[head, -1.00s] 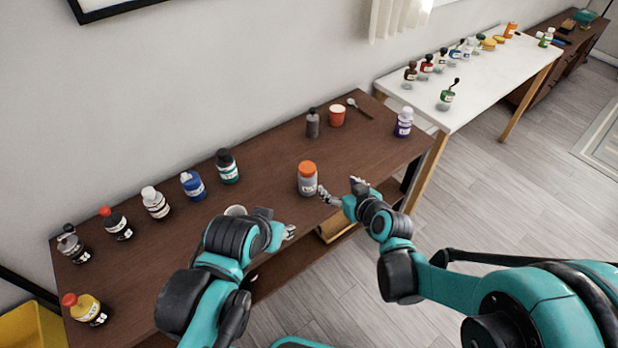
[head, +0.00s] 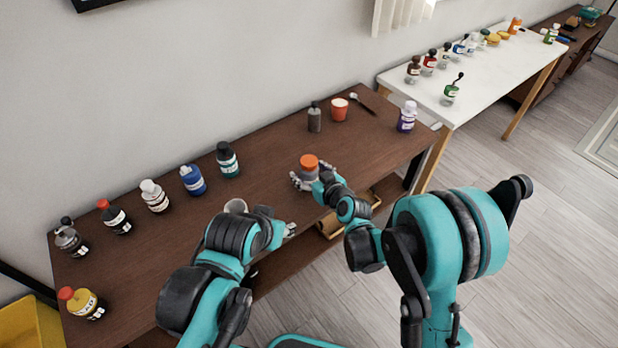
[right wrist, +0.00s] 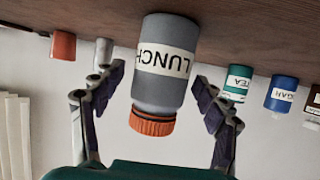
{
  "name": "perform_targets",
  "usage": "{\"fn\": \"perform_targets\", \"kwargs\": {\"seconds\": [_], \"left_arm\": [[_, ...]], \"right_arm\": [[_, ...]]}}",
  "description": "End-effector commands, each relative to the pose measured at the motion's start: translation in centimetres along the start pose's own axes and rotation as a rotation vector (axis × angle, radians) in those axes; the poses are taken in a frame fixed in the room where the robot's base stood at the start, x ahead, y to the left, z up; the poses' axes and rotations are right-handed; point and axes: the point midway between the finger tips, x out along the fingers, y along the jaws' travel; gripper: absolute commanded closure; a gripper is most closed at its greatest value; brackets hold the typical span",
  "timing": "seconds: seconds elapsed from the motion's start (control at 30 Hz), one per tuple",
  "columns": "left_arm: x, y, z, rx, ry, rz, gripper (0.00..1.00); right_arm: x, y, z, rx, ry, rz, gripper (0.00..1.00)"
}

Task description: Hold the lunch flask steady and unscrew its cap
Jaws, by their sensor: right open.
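The lunch flask is a grey jar with a white LUNCH label and an orange cap (head: 309,161). It stands upright near the front edge of the brown table. In the right wrist view the flask (right wrist: 163,66) appears upside down, its cap (right wrist: 152,122) in place. My right gripper (head: 311,179) is open at the front of the flask, with fingers on both sides of its body and gaps visible in the wrist view. My left gripper (head: 288,231) is low at the table's front edge, left of the flask. Its fingers are mostly hidden by the arm.
A dark bottle (head: 314,117), a red cup (head: 340,109) and a purple-labelled bottle (head: 407,117) stand behind and right. Several bottles line the left, including a green one (head: 228,160). A pale cup (head: 235,206) is partly hidden by my left arm. Table around the flask is clear.

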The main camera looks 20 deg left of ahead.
Motion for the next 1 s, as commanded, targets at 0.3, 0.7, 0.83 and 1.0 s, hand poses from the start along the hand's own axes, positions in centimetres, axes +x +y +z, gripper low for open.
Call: {"fn": "perform_targets", "kwargs": {"seconds": [0.3, 0.7, 0.83, 1.0], "left_arm": [[0.0, 0.0, 0.0, 0.0, 0.0, 0.0, 0.6], [0.0, 0.0, 0.0, 0.0, 0.0, 0.0, 0.6], [-0.2, 0.0, -0.2, 0.0, 0.0, 0.0, 0.6], [-1.1, 0.0, -0.8, 0.0, 0.0, 0.0, 0.6]], "right_arm": [[0.2, 0.0, -0.1, 0.001, 0.0, 0.001, 0.51], [0.2, 0.0, -0.1, 0.001, 0.0, 0.001, 0.86], [0.0, 0.0, -0.6, 0.001, 0.0, 0.001, 0.86], [-0.8, 0.0, -2.4, 0.001, 0.0, 0.001, 0.86]]}}
